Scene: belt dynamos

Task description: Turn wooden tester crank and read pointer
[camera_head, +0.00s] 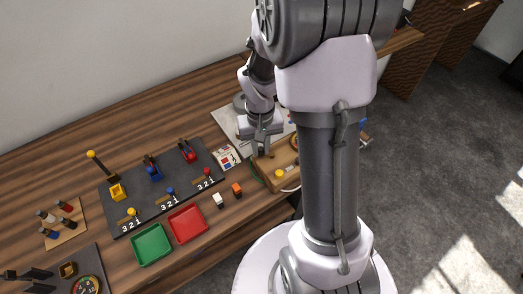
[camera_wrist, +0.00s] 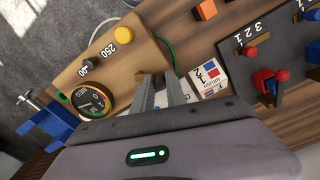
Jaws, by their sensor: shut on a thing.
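The wooden tester (camera_wrist: 125,65) is a light wood box in the wrist view, with a round black dial (camera_wrist: 92,100), a black knob (camera_wrist: 92,62) and a yellow button (camera_wrist: 124,34). The dial is too small to read its pointer surely. In the head view the tester (camera_head: 268,180) stands at the table's right end, partly behind my arm. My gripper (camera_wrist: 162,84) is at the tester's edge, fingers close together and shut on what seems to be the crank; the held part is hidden. In the head view my gripper (camera_head: 262,149) is over the tester's back left.
A blue clamp (camera_wrist: 50,123) with a metal bar is beside the tester. A white printed box (camera_wrist: 208,75) is close to my fingers. A green and a white cable run near the tester. A dark board (camera_head: 160,190) with levers and red and green trays are left.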

